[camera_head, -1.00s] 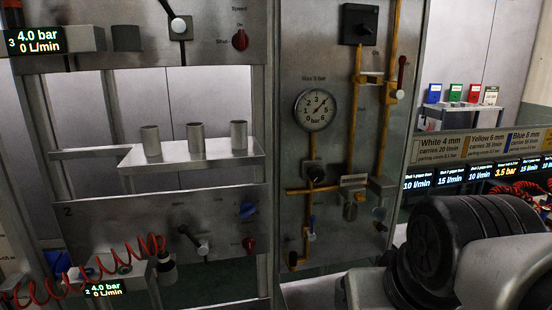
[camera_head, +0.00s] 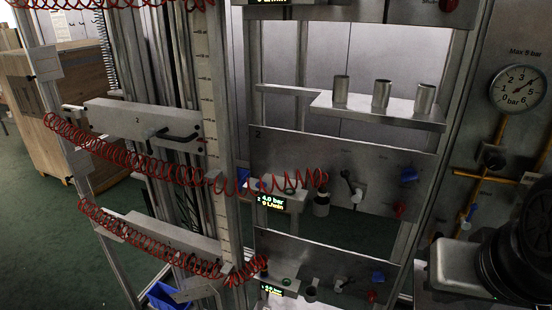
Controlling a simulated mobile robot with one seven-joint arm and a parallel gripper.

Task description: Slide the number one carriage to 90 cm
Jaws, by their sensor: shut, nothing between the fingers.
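A grey carriage plate marked 2 (camera_head: 135,119) with a black handle sits on the rails at left. Below it is another grey carriage plate (camera_head: 172,238), whose number I cannot read; a red coiled hose crosses in front of it. An upright light scale strip (camera_head: 207,95) with small marks runs beside the carriages; its figures are too small to read.
Panel 2 (camera_head: 290,150), a lower panel (camera_head: 325,262) and a shelf with several metal cups (camera_head: 395,115) stand right of the scale. Red coiled hoses (camera_head: 120,150) hang across the rails. A wooden crate (camera_head: 75,75) stands behind at left, a blue bin (camera_head: 165,297) at the bottom.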

